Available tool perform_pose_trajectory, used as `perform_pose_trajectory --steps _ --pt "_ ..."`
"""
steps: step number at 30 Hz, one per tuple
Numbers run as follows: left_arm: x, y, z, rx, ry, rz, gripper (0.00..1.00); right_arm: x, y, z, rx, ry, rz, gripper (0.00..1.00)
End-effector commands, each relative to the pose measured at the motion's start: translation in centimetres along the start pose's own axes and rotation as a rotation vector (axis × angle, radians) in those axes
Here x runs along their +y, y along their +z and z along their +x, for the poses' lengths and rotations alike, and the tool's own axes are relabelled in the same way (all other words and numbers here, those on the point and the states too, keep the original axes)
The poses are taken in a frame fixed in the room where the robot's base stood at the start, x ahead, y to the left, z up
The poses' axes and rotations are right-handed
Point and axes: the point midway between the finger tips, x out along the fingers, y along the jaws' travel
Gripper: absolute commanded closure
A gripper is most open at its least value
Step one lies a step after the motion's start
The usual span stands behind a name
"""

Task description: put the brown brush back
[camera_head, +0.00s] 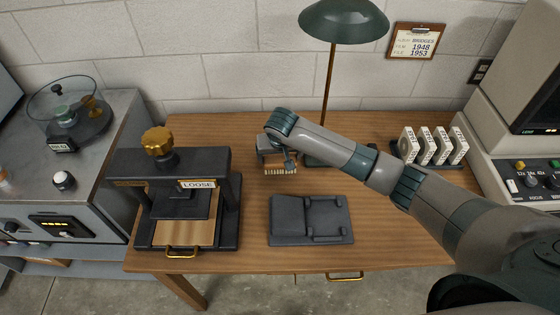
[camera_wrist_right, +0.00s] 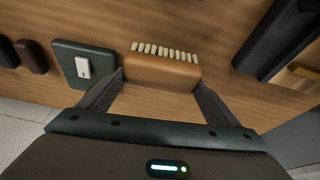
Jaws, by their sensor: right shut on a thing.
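The brown brush (camera_wrist_right: 162,72) has a brown wooden back and a row of cream bristles. In the wrist view it sits between the two fingers of my right gripper (camera_wrist_right: 160,84), which is shut on it. In the head view the brush (camera_head: 280,170) shows mostly as its bristles under my right gripper (camera_head: 278,158), over the back middle of the table. I cannot tell whether the bristles touch the table. My left gripper is in neither view.
A dark grey stand (camera_head: 290,229) with raised blocks lies empty at the table's front middle. A black press (camera_head: 220,204) marked LOOSE stands left. A green lamp (camera_head: 344,22) stands behind the gripper. White labelled pieces (camera_head: 425,148) stand at right, beyond my forearm.

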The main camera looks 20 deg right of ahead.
Motion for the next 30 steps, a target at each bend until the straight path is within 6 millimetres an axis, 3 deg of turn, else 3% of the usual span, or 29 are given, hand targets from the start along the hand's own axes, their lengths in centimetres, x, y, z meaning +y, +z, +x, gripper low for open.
perform_pose_trajectory --steps 7,18,19,20,21,30 --pt "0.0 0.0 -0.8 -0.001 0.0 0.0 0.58 -0.1 0.9 2.4 0.0 0.001 0.0 0.51" --pt "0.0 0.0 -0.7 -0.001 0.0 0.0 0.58 -0.1 1.1 2.8 0.0 0.0 0.0 0.51" --pt "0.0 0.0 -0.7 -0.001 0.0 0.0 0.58 -0.1 1.1 2.8 0.0 0.0 0.0 0.11" --pt "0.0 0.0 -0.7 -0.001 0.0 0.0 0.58 -0.1 1.1 2.8 0.0 0.0 0.0 0.04" --pt "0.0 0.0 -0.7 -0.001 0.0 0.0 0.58 0.0 1.1 2.8 0.0 0.0 0.0 0.0" --pt "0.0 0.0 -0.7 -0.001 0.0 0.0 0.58 0.0 1.0 2.6 0.001 0.0 0.0 0.0"
